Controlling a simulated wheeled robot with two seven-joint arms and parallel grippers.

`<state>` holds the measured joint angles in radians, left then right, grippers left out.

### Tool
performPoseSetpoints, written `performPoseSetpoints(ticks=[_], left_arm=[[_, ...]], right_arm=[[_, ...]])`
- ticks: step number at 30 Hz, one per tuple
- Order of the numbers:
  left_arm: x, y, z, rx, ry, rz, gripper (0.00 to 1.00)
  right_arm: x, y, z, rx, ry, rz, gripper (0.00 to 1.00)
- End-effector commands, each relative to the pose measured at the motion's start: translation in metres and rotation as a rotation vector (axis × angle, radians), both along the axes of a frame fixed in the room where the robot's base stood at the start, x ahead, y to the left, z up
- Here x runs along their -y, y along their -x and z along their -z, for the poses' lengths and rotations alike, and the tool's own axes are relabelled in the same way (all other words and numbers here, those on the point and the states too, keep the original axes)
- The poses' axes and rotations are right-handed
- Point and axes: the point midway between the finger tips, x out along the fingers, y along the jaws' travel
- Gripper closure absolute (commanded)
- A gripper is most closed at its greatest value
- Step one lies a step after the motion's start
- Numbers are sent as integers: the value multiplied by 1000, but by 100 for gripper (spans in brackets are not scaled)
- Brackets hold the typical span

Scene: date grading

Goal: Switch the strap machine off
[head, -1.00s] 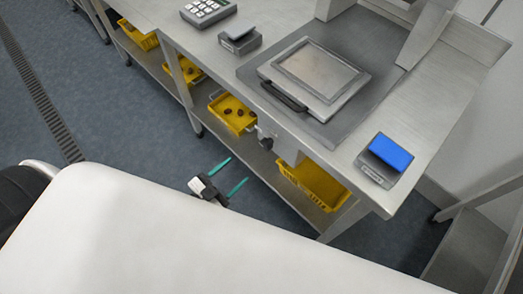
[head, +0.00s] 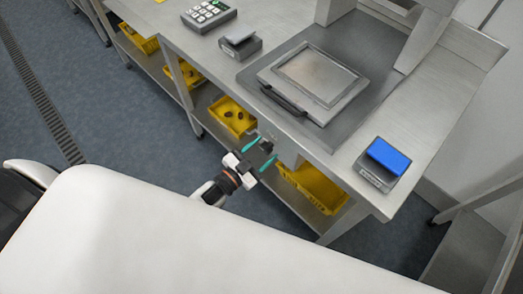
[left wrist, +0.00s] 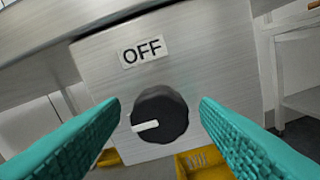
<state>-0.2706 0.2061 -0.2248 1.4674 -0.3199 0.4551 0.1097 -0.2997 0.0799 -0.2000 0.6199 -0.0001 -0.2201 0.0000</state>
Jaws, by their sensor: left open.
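A black round knob (left wrist: 160,115) sits on a steel box face (left wrist: 205,50) under the table's front edge. Its white pointer points left and slightly down in the left wrist view. An OFF label (left wrist: 143,52) is above the knob, and the pointer is not turned to it. In the head view the knob (head: 266,146) is small. My left gripper (head: 260,154) is open, its teal fingers either side of the knob with gaps showing. Whether the fingertips reach past the knob's front I cannot tell. My right gripper is not in view.
The steel table (head: 345,158) carries a flat plate with a dark handle (head: 285,100), a blue-topped device (head: 390,156), a small scale (head: 240,44) and a keypad (head: 209,15). Yellow crates (head: 232,117) stand on the shelf below. A white surface fills the foreground.

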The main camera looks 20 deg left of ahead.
Motion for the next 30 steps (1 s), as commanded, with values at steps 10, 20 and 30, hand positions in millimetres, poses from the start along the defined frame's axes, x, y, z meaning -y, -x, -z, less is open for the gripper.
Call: performPoseSetpoints(ticks=[10,20,30], left_arm=[[0,0,0,0,0,0,88],[0,1,0,19,-46,0,88],[0,1,1,115,-265,0,88]], right_arm=[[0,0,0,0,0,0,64],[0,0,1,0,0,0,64],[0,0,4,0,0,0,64]])
